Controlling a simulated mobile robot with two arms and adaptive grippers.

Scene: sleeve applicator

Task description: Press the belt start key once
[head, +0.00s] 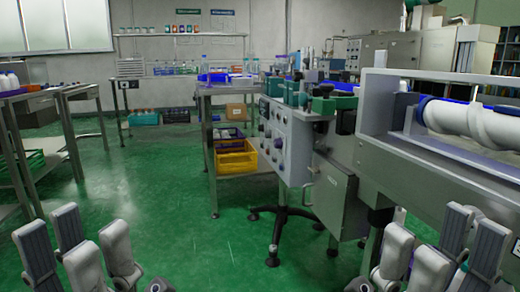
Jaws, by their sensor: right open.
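A grey control panel (288,138) with several dark knobs and keys is on the side of the machine, right of the middle of the head view. The keys are too small for me to tell which is the belt start key. My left gripper (72,233) is at the lower left, with its fingers apart and nothing between them. My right gripper (444,233) is at the lower right, open and empty. Both grippers are nearer to me than the panel and apart from it.
The machine's metal frame with a white roller (470,122) fills the right side. A steel table (217,90) with a yellow crate (237,158) on its lower shelf stands behind the panel. Another table (75,90) stands at left. Green floor (165,190) between them is clear.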

